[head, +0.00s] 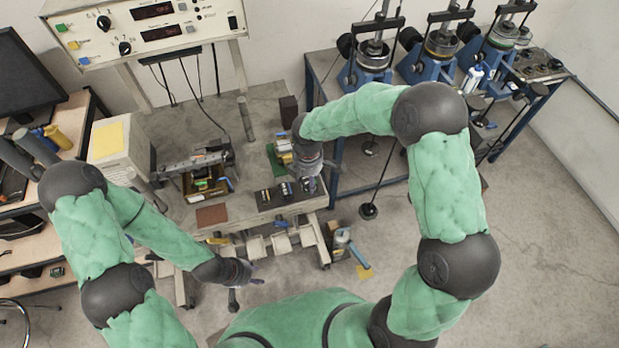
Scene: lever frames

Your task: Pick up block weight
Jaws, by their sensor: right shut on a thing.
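A dark tray or box (272,205) on the front right of the grey workbench holds a few small block weights (264,195), some brass-coloured and some silvery. My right gripper (309,184) points down at the right end of this tray and is shut on a block weight there. The gripper hides most of that block, and I cannot tell if it is clear of the tray. My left gripper (256,281) hangs in front of the bench, apart from the weights. It is too small to tell whether its fingers are open.
An open tool box (205,182) and a brown pad (211,215) lie left of the weights.

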